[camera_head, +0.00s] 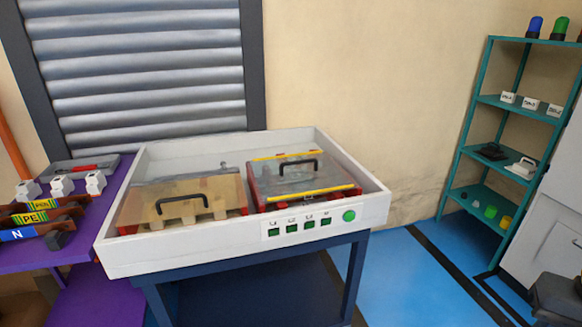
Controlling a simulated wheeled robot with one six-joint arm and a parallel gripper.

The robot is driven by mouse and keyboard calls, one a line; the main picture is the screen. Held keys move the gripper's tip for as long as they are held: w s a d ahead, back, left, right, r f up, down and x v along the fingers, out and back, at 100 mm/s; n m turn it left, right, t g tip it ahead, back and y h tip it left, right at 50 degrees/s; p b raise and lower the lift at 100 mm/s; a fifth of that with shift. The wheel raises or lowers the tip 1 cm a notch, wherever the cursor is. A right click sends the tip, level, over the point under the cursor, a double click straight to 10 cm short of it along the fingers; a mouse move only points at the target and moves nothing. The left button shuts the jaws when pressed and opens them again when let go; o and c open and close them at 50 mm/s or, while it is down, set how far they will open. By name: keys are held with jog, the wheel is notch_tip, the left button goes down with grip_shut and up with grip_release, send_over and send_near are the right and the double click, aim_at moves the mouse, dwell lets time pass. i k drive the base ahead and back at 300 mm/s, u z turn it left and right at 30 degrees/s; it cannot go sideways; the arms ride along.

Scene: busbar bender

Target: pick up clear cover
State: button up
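Two clear covers with black handles lie side by side in a white tray-like machine bed (120,258). The left clear cover (150,198) is over a tan slotted block, its handle (181,203) near the front. The right clear cover (315,181) is over a red fixture, with yellow strips along its front and back edges and its handle (298,162) towards the back. Both look see-through and lie roughly flat. I cannot tell from this view how they rest on what is below. My gripper is not in view.
The bed stands on a dark blue frame (357,275), with green buttons (349,216) on its front. A purple table (122,185) with labelled bars is at the left. A teal shelf (478,130) stands at the right. Blue floor (400,290) is open between.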

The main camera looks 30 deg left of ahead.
aim_at(276, 179)
jog(key=u, duration=0.5)
jog(key=i, duration=0.7)
jog(key=u, duration=1.25)
jog(key=i, duration=0.45)
jog(key=u, duration=0.35)
